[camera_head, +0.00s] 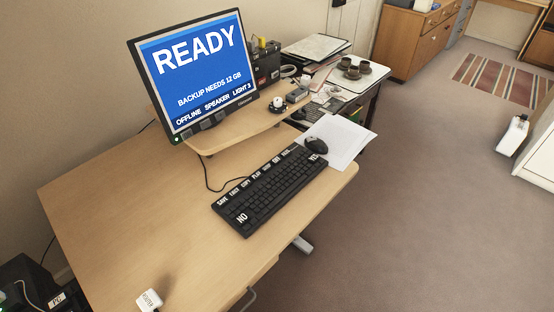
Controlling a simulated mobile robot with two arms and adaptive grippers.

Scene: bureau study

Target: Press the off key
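A black keyboard (268,190) lies on the desk with a row of white-lettered keys along its far edge. The nearest of these appears to read SAVE, and the labels farther along are too small to read surely. A large key marked NO (242,218) is at its near left end. I cannot make out which key is marked off. The monitor (193,72) shows READY, BACKUP NEEDS 12 GB, and OFFLINE, SPEAKER, LIGHT 3. Neither of my grippers is in view.
The wooden desk (120,200) is largely clear left of the keyboard. A black mouse (316,145) sits on white paper (347,141) beyond the keyboard. A white block, seemingly marked ROUTER (149,299), is at the near edge. Open carpet (430,200) lies right of the desk.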

